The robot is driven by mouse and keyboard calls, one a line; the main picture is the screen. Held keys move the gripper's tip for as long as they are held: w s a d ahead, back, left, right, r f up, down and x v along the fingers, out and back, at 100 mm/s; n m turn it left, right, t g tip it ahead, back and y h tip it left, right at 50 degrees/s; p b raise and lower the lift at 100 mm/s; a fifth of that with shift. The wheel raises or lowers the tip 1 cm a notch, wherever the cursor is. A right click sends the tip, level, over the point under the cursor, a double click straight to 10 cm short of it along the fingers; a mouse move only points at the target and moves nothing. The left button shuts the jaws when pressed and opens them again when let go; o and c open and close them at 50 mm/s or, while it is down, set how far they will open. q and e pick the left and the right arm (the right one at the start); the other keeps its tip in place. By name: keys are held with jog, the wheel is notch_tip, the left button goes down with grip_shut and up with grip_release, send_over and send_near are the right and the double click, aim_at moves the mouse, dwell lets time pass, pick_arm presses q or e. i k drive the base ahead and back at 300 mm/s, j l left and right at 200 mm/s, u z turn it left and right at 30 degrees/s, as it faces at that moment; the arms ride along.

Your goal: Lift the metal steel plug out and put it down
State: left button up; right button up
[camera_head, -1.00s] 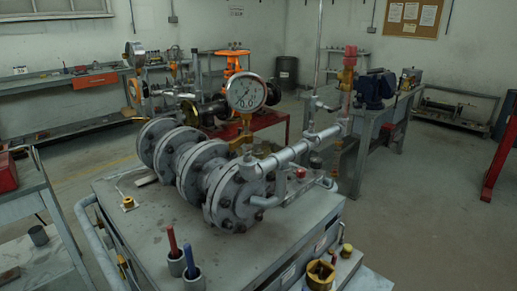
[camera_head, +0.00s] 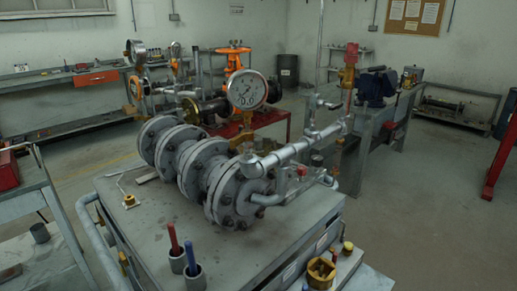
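A flanged grey pipe assembly (camera_head: 192,172) lies on the grey workbench (camera_head: 235,258), with a round dial gauge (camera_head: 247,90) above it. A grey pipe (camera_head: 295,150) runs from its front right toward a valve with a red top (camera_head: 350,60). I cannot tell which part is the metal steel plug; a small grey cylinder (camera_head: 40,233) stands on the lower left surface, and another small grey piece (camera_head: 317,159) shows beside the pipe. Neither of my grippers is in view.
Two small grey cups with a red handle (camera_head: 173,238) and a blue handle (camera_head: 191,255) stand at the bench's front. A brass fitting (camera_head: 321,270) sits at its front right corner. A red box (camera_head: 8,170) is on the left cart. Open floor lies to the right.

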aim_at(257, 149)
jog(key=k+z, duration=0.1)
jog(key=k, duration=0.5)
jog(key=z, duration=1.3)
jog(key=i+l+z, duration=0.25)
jog(key=z, duration=0.15)
jog(key=i+z, duration=0.4)
jog(key=i+u, duration=0.25)
jog(key=i, duration=0.4)
jog(key=i+l+u, duration=0.25)
jog(key=i, duration=0.45)
jog(key=i+u, duration=0.25)
jog(key=i, duration=0.4)
jog(key=i+l+u, duration=0.1)
jog(key=i+u, duration=0.15)
jog(key=i, duration=0.4)
jog(key=i+u, duration=0.45)
jog(key=i+l+u, duration=0.1)
jog(key=i+u, duration=0.35)
jog(key=i, duration=0.15)
jog(key=i+j+u, duration=0.1)
jog(key=i+u, duration=0.55)
jog(key=i+l+u, duration=0.1)
jog(key=i+u, duration=0.6)
jog(key=i, duration=0.25)
jog(key=i+u, duration=0.3)
jog(key=i, duration=0.35)
